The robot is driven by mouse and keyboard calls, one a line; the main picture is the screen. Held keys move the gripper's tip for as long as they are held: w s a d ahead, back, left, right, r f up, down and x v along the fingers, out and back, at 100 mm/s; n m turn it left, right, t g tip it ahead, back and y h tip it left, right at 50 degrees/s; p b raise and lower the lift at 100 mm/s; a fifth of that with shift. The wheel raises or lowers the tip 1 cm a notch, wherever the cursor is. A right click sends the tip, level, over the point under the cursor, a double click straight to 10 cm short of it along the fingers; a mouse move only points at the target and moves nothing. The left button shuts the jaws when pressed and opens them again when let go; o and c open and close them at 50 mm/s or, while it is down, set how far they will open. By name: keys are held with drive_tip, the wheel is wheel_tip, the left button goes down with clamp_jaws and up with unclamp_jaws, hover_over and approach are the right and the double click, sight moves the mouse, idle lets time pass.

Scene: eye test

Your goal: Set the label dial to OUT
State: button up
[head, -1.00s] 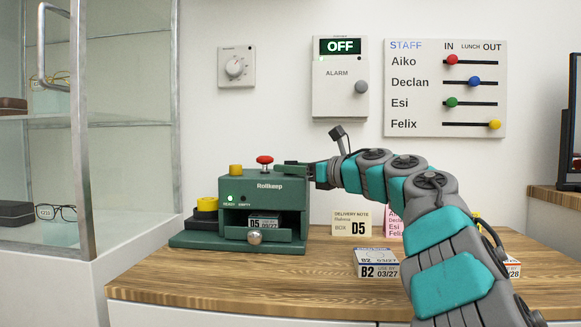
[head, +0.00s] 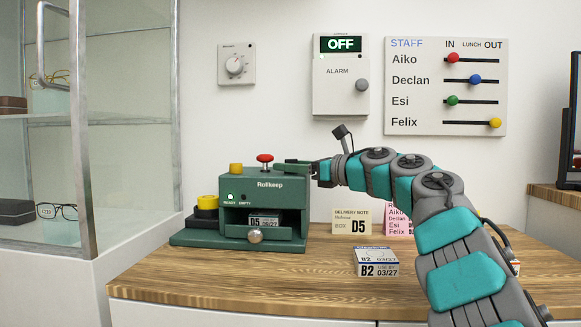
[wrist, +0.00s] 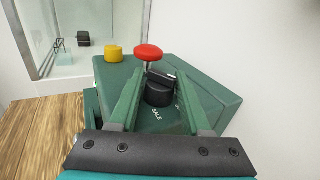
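The label dial (wrist: 158,93) is a black knob with a raised bar on top of the green Rollkeep machine (wrist: 220,98). In the wrist view SALE is printed on the near side of the dial; other lettering to its right is mostly hidden, and I cannot read OUT. My gripper (wrist: 156,75) is open, with one green finger on each side of the dial; I cannot tell whether they touch it. In the head view my gripper (head: 284,166) lies level over the top of the machine (head: 235,187), and the dial cannot be made out there.
A red button (head: 265,158) and a yellow button (head: 236,169) stand on the machine close to my fingers. A box marked B2 (head: 378,268) and a delivery note for D5 (head: 351,222) are on the wooden counter (head: 200,283). A glass cabinet (head: 125,125) stands at left.

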drive_tip(key=o, duration=0.3)
drive_tip(key=shift+d, duration=0.1)
drive_tip(key=b+v, duration=0.1)
drive_tip(key=v, duration=0.6)
drive_tip(key=shift+s+d+b, duration=0.2)
drive_tip(key=shift+s+b, duration=0.05)
drive_tip(key=shift+b, duration=0.05)
